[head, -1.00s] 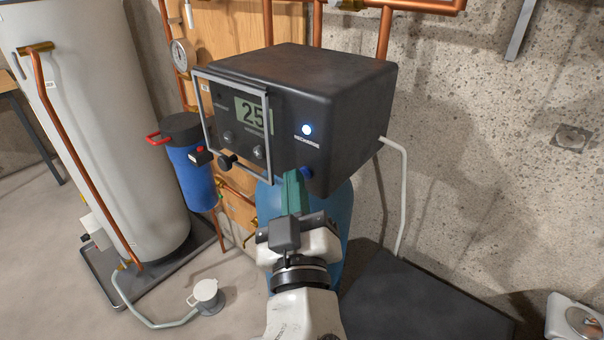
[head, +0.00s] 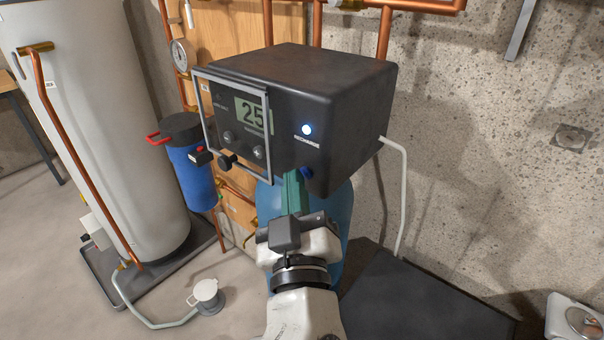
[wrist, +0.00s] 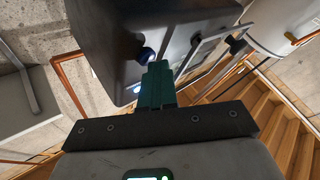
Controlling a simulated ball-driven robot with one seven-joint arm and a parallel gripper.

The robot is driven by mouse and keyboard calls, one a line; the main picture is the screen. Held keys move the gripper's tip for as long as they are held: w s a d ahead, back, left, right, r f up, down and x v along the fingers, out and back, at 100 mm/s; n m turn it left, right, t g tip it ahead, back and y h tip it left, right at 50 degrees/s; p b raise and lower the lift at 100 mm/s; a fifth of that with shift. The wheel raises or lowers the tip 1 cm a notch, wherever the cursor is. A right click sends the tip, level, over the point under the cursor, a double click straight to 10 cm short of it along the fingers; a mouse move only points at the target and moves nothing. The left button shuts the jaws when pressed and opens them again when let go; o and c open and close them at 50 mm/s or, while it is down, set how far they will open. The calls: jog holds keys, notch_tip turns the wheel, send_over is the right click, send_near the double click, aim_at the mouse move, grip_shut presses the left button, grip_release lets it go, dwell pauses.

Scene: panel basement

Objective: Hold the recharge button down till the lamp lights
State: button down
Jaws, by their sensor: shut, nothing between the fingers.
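The dark control box (head: 345,120) has a display reading 25 and a lit blue-white lamp (head: 307,129) above the word RECHARGE. The blue recharge button (head: 306,173) is low on the same face, below the lamp. My gripper (head: 294,175) is shut and empty, its green fingertips right at the button and partly covering it. In the wrist view, the button (wrist: 146,55) shows just beyond the closed fingers (wrist: 157,75). I cannot tell whether they touch it or how far it is pressed. The lamp's glow shows at the box's edge in the wrist view.
A grey bar frame (head: 268,125) stands out in front of the display and knobs. A blue tank (head: 338,215) is below the box. A blue canister (head: 190,170) and a large grey cylinder (head: 100,110) stand left. A white pipe (head: 404,190) runs down on the right.

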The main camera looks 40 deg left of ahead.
dwell(0.4)
jog(key=shift+s+b, duration=0.35)
jog(key=shift+s, duration=0.5)
jog(key=shift+s, duration=0.1)
jog(key=shift+s+a+b, duration=0.15)
jog(key=shift+s+b, duration=0.3)
jog(key=shift+s, duration=0.75)
jog(key=shift+s+a+b, duration=0.1)
jog(key=shift+s+b, duration=0.35)
jog(key=shift+s, duration=0.75)
